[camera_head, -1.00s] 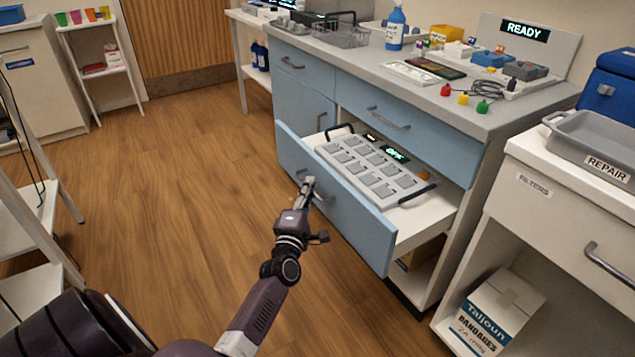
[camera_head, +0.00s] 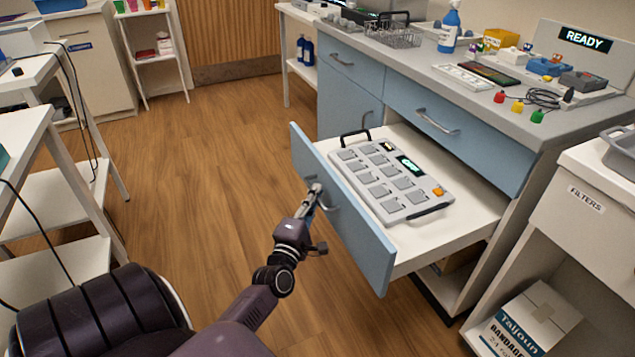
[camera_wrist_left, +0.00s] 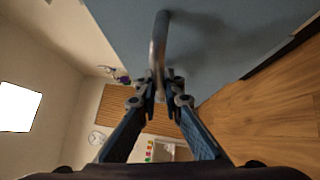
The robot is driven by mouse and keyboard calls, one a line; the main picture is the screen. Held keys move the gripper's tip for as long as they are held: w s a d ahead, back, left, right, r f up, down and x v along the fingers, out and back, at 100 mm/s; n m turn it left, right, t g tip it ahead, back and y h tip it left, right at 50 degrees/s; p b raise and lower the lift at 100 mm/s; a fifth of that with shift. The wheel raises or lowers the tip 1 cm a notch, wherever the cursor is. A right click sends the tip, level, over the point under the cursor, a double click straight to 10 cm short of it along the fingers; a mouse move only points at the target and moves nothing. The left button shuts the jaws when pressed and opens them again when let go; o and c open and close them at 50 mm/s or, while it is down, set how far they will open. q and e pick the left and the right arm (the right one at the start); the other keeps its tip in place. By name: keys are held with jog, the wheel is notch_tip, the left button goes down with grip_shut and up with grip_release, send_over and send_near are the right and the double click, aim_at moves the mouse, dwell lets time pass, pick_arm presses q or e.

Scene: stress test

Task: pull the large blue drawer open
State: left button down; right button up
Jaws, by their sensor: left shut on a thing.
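The large blue drawer (camera_head: 352,222) is pulled out from the lower part of the blue cabinet. A grey keypad device (camera_head: 390,182) with a lit display and a black handle at each visible end lies inside it. My left gripper (camera_head: 313,190) is shut on the drawer's metal handle (camera_head: 326,201). In the left wrist view the fingers (camera_wrist_left: 163,88) close on the curved handle (camera_wrist_left: 160,40), with the blue front (camera_wrist_left: 220,35) beyond. The right gripper is not in view.
A closed upper drawer (camera_head: 440,125) is above the open one. The counter (camera_head: 440,70) holds a spray bottle (camera_head: 449,28) and a basket. A white cabinet (camera_head: 560,205) stands at the right, with a bandage box (camera_head: 530,320) below. Wooden floor (camera_head: 200,190) is free to the left.

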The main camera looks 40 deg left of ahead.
pick_arm(q)
jog(key=shift+d+f, duration=0.1)
jog(key=c, duration=2.3)
grip_release()
jog(key=shift+c, duration=0.2)
jog(key=v, duration=1.2)
